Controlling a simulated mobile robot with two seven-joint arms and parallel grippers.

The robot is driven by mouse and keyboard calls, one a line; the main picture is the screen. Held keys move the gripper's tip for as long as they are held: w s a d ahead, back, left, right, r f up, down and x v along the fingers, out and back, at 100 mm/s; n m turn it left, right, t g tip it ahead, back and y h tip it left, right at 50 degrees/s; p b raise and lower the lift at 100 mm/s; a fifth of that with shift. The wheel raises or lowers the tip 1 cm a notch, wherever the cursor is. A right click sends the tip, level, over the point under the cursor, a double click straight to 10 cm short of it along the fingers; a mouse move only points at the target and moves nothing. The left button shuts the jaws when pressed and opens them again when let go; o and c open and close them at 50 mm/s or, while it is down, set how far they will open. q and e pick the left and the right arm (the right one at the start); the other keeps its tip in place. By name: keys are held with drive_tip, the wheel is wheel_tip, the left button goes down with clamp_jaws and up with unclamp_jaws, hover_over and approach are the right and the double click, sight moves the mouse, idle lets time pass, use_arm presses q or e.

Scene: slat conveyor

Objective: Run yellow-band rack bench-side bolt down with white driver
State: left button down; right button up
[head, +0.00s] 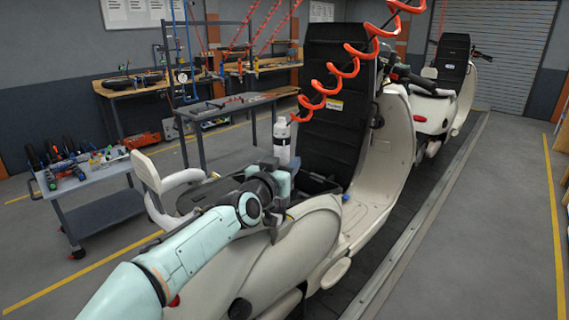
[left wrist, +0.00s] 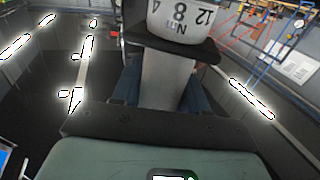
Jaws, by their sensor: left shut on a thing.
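The white driver (head: 281,138) stands upright above the open seat well of the nearest cream scooter (head: 330,245). My left gripper (head: 283,166) is shut on it. The left wrist view shows the driver's white body (left wrist: 180,22) with printed numbers and "NM", its grey shaft between the dark fingers (left wrist: 160,90). The scooter's pale rear rack (head: 150,180) rises at the left, behind my forearm. I cannot make out a yellow band or the rack bolts. The driver's lower end is hidden by my wrist and gripper. My right gripper is out of view.
A red coiled hose (head: 335,78) hangs down to the driver's top. The raised black seat (head: 333,100) stands just right of the driver. A tool cart (head: 95,180) and workbench (head: 150,90) stand left.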

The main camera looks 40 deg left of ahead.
sight(284, 136)
use_arm(q)
drive_tip(key=shift+a+f, duration=0.1)
drive_tip(key=shift+f, duration=0.1)
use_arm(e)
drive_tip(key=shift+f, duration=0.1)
use_arm(q)
drive_tip(key=shift+r, duration=0.1)
drive_tip(key=shift+r, duration=0.15)
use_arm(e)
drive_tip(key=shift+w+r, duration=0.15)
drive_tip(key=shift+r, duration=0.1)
use_arm(q)
drive_tip(key=shift+r+p, duration=0.75)
drive_tip(key=shift+r, duration=0.1)
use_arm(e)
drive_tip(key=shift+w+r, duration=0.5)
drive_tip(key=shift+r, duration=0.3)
use_arm(q)
drive_tip(key=shift+r+p, duration=0.5)
drive_tip(key=shift+r, duration=0.2)
drive_tip(key=shift+r+p, duration=1.2)
drive_tip(key=shift+r, duration=0.3)
drive_tip(key=shift+r+p, duration=0.45)
drive_tip(key=shift+r, duration=0.05)
drive_tip(key=shift+w+f, duration=0.1)
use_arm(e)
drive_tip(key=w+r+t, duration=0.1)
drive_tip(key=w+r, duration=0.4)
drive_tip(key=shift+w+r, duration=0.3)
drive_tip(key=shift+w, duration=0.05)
